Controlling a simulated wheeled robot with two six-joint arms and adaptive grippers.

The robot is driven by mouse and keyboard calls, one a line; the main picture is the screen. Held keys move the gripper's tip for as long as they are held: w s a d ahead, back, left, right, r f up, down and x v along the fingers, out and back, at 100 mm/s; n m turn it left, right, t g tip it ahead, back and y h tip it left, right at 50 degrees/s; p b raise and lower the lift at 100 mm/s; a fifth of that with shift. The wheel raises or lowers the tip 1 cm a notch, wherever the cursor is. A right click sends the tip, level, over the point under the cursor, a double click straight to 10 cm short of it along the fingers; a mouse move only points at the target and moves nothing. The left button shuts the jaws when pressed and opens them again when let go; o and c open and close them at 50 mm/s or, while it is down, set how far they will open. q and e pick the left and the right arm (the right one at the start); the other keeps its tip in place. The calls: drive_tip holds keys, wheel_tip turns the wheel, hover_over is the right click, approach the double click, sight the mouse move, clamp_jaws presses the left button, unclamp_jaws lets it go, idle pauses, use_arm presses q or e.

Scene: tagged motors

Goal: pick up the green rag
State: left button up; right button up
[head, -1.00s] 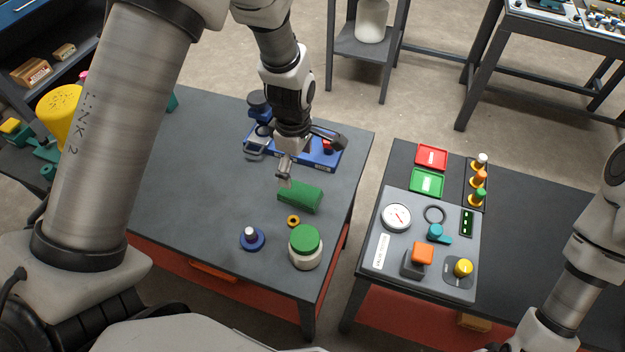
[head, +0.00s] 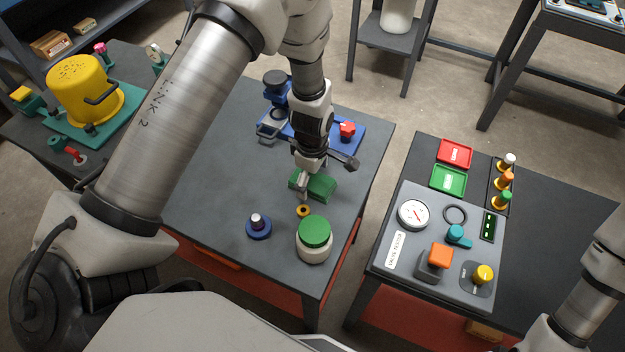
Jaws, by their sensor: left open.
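The green rag (head: 322,187) is a rolled bundle lying on the left dark table (head: 200,210). My left gripper (head: 303,193) points down at the rag's left part and covers some of it. Its jaws are open. One finger shows in front of the rag; the other is hard to make out, and I cannot tell whether the fingers touch the cloth. My right arm shows at the right edge, but its gripper is out of view.
A yellow ring (head: 303,211), a green-lidded jar (head: 314,238) and a blue-based peg (head: 258,226) stand in front of the rag. A blue fixture (head: 345,143) lies behind it. A gap separates this table from the panel table (head: 560,205). The table's left part is clear.

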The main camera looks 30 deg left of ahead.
sight(313, 179)
use_arm(q)
drive_tip(key=c, duration=1.2)
drive_tip(key=shift+c, duration=0.2)
drive_tip(key=shift+r, duration=0.1)
wheel_tip(313, 179, up, 10)
drive_tip(key=b, duration=0.1)
